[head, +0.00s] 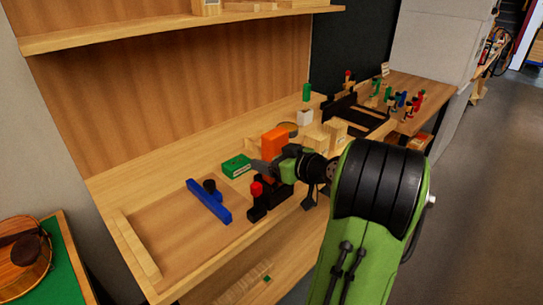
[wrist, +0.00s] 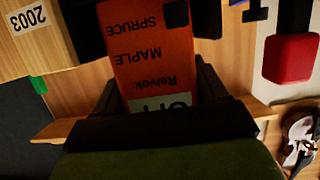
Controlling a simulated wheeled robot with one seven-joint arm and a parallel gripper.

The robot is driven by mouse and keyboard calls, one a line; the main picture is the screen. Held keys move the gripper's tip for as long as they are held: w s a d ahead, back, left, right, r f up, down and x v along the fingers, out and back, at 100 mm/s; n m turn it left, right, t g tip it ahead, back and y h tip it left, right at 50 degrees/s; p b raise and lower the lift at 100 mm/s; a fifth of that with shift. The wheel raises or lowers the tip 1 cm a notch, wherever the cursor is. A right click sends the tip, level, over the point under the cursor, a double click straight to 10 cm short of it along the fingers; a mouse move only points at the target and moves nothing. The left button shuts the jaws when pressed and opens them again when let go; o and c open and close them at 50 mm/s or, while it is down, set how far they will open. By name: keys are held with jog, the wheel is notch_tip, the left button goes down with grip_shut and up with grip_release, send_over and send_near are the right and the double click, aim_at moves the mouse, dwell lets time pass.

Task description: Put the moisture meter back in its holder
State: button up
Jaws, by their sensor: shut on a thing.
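The moisture meter (head: 275,142) is an orange block, held upright above the bench in the head view. In the wrist view the meter (wrist: 150,62) fills the middle, with the words SPRUCE, MAPLE and Relvok upside down on its face. My gripper (head: 268,165) is shut on it, with a dark finger on each side. The meter's lower end is hidden by my gripper in the head view. A dark block (head: 277,193) stands below my gripper near the bench front; I cannot tell whether it is the holder.
A green box (head: 237,165) and a blue bar (head: 209,201) lie left of my gripper. A red-topped black tool (head: 257,198) stands close in front. Wooden blocks (head: 317,139) stand to the right. The bench's left part (head: 165,230) is mostly clear.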

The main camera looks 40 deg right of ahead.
jog(key=shift+f, duration=0.15)
jog(key=o, duration=1.4)
jog(key=shift+f, duration=0.1)
jog(key=p+v, duration=0.4)
jog(key=v, duration=1.1)
jog(key=shift+s+a, duration=0.1)
jog(key=shift+s, duration=0.3)
